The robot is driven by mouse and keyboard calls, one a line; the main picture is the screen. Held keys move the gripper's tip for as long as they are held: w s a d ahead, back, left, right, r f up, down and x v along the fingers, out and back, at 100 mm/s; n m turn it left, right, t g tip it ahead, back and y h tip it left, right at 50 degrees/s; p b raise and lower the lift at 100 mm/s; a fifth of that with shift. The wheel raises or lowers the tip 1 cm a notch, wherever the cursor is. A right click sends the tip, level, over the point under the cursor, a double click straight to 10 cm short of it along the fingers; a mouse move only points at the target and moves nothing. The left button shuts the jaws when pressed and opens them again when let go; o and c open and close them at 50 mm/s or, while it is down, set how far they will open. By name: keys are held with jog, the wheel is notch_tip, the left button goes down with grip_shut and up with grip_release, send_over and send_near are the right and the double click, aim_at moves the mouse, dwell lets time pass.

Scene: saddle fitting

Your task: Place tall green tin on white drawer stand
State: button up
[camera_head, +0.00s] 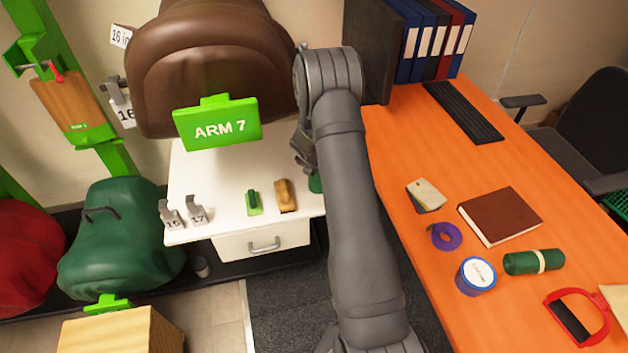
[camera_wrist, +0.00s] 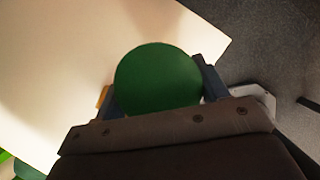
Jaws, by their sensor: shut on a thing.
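The green tin (camera_wrist: 158,78) shows in the wrist view as a round green top between the two fingers of my gripper (camera_wrist: 158,90), which is shut on it. In the head view only a small green part of the tin (camera_head: 315,184) shows beside my arm, at the right edge of the white drawer stand (camera_head: 225,175). My arm hides most of the gripper there. The stand's white top (camera_wrist: 60,60) also fills the left of the wrist view. Whether the tin touches the stand top cannot be told.
A brown saddle (camera_head: 205,65) and the green ARM 7 sign (camera_head: 217,124) hang behind. The orange desk (camera_head: 410,150) lies to the right.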

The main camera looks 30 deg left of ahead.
jog(key=shift+a+f, duration=0.4)
jog(key=shift+a, duration=0.1)
jog(key=shift+f, duration=1.85)
jog(key=shift+f, duration=0.15)
jog(key=o, duration=1.2)
jog(key=v, duration=1.2)
jog(key=shift+s, duration=0.1)
